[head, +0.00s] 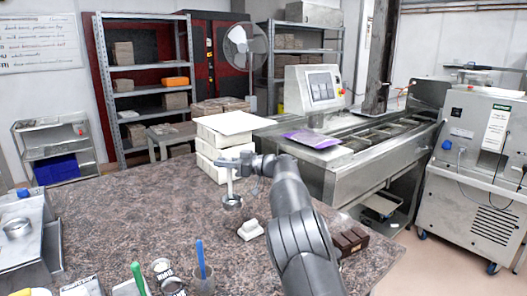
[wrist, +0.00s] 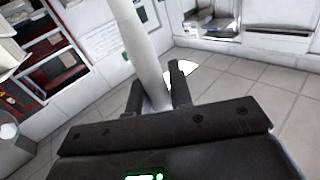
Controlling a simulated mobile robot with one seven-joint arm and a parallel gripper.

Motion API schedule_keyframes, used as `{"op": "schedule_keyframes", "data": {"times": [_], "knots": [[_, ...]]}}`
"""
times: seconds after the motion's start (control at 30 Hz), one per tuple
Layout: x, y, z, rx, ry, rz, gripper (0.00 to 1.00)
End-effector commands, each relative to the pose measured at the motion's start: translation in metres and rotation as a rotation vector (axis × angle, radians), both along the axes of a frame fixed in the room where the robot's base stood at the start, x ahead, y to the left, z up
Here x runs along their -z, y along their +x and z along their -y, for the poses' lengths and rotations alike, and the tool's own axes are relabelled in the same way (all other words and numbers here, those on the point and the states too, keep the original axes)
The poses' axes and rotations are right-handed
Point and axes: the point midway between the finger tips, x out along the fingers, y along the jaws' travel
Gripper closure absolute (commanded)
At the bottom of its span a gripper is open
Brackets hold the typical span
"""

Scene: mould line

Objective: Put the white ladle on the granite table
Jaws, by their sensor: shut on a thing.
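The white ladle (head: 229,182) hangs upright in the head view, its pale handle up and its metallic bowl low. My gripper (head: 232,162) is shut on the upper part of the handle. In the wrist view the handle (wrist: 143,45) runs between the two fingers (wrist: 159,88); the bowl is out of that view. The bowl is in front of the brown speckled granite table (head: 130,215); I cannot tell whether it touches the top.
White boxes (head: 210,150) are stacked close behind the ladle. A small white block (head: 250,229) and brown blocks (head: 350,241) lie to the right. Tins and a cup with a blue-handled tool (head: 200,258) stand at the front. The table's left middle is clear.

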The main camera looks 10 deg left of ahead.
Motion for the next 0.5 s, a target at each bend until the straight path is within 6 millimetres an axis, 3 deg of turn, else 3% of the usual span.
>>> {"op": "schedule_keyframes", "data": {"times": [0.03, 0.2, 0.5], "knots": [[0.004, -0.017, -0.024, -0.051, 0.0, 0.0, 1.0], [0.017, -0.071, -0.088, -0.208, 0.002, 0.0, 1.0], [0.039, -0.183, -0.185, -0.494, 0.001, 0.0, 1.0]]}}
